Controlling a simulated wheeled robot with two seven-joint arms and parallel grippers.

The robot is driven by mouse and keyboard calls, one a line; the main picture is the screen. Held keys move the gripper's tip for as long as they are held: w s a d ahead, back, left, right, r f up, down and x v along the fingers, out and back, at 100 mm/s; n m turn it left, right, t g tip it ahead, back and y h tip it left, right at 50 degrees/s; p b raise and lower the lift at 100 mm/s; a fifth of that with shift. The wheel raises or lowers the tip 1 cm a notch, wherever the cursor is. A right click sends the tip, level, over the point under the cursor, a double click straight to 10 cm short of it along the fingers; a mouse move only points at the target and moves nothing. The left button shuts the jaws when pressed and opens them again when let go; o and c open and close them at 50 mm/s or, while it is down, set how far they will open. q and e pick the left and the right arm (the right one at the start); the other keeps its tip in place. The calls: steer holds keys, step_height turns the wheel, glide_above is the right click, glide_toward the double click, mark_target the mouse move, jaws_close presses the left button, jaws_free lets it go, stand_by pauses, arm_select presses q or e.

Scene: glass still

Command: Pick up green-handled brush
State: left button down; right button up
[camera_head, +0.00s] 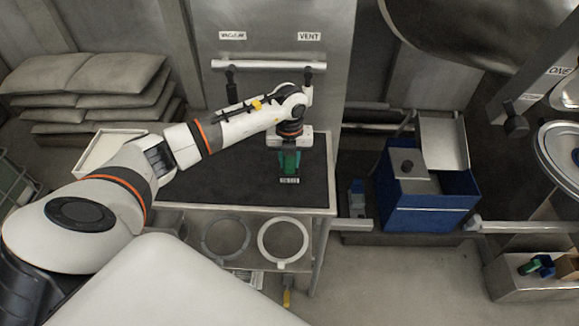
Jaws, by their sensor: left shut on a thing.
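The green-handled brush (289,164) is in my left gripper (289,152), over the right part of the dark-topped bench. Its green handle points up into the jaws, and a pale bristle end with dark marks shows at the bottom. My left gripper is shut on the handle, with the arm reaching in from the left. I cannot tell whether the bristles touch the bench top (230,180). My right gripper is not in view.
A white tray (108,150) sits at the bench's left end. A metal panel with a horizontal bar (268,65) stands behind. A blue bin (430,205) stands to the right. Two rings (283,240) lie on the lower shelf. Stacked sacks (90,85) are at back left.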

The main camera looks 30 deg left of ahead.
arm_select(q)
steer(key=shift+w+r, duration=0.1)
steer(key=shift+r, duration=0.3)
step_height(320, 180, up, 9)
steer(key=b, duration=0.2)
steer(key=shift+r+b, duration=0.15)
steer(key=shift+b, duration=0.15)
steer(key=c, duration=1.8)
jaws_free()
jaws_close()
